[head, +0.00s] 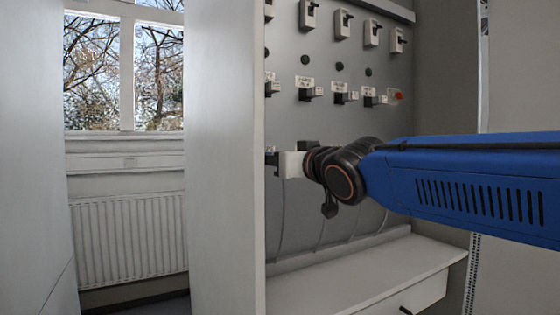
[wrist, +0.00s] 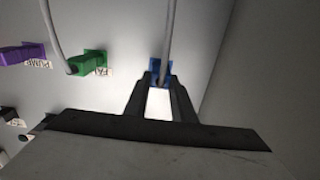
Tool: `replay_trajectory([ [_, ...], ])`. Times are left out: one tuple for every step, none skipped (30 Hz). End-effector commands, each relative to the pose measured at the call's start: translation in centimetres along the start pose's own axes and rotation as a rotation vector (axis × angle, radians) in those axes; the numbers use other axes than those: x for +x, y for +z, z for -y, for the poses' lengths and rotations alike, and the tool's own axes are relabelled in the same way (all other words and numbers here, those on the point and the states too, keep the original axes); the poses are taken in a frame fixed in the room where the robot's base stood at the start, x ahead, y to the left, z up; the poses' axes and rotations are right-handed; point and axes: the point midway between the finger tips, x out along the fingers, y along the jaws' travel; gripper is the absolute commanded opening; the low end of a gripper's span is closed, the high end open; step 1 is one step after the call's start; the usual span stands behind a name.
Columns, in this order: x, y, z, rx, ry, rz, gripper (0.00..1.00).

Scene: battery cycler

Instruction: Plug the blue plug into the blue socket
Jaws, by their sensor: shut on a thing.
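In the wrist view, the two dark fingers of my gripper (wrist: 160,84) are closed on a small blue plug (wrist: 154,76). A grey cable rises from it toward the top of the picture. The plug is at the panel face, where blue shows around and behind the fingertips. Plug and blue socket cannot be told apart, and I cannot tell whether the plug is seated.
A green plug (wrist: 92,62) with its own cable and a purple connector (wrist: 22,54) sit left of the blue one. A side wall (wrist: 250,70) is close on the right. The grey panel (head: 330,30) carries several switches, and a shelf (head: 370,275) lies below.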

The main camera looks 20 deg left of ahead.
Motion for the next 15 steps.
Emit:
replay_trajectory([
  [0.07, -0.01, 0.0, 0.0, 0.0, 0.0, 0.03],
  [0.11, -0.01, 0.0, 0.0, 0.0, 0.0, 0.03],
  [0.16, -0.01, 0.0, 0.0, 0.0, 0.0, 0.03],
  [0.2, 0.0, 0.0, 0.0, 0.0, 0.0, 0.03],
  [0.24, 0.0, 0.0, 0.0, 0.0, 0.0, 0.03],
  [0.29, 0.01, 0.0, 0.0, 0.0, 0.0, 0.03],
  [0.33, 0.01, 0.0, 0.0, 0.0, 0.0, 0.03],
  [0.36, 0.01, 0.0, 0.0, 0.0, 0.0, 0.03],
  [0.36, 0.0, 0.0, 0.0, 0.0, 0.0, 0.03],
  [0.35, 0.0, 0.0, 0.0, 0.0, 0.0, 0.03],
  [0.35, 0.0, 0.0, 0.0, 0.0, 0.0, 0.03],
  [0.34, 0.0, 0.0, 0.0, 0.0, 0.0, 0.03],
  [0.34, -0.01, 0.0, 0.0, 0.0, 0.0, 0.03],
  [0.33, -0.01, 0.0, 0.0, 0.0, 0.0, 0.3],
  [0.33, -0.02, 0.0, 0.0, 0.0, 0.0, 0.4],
])
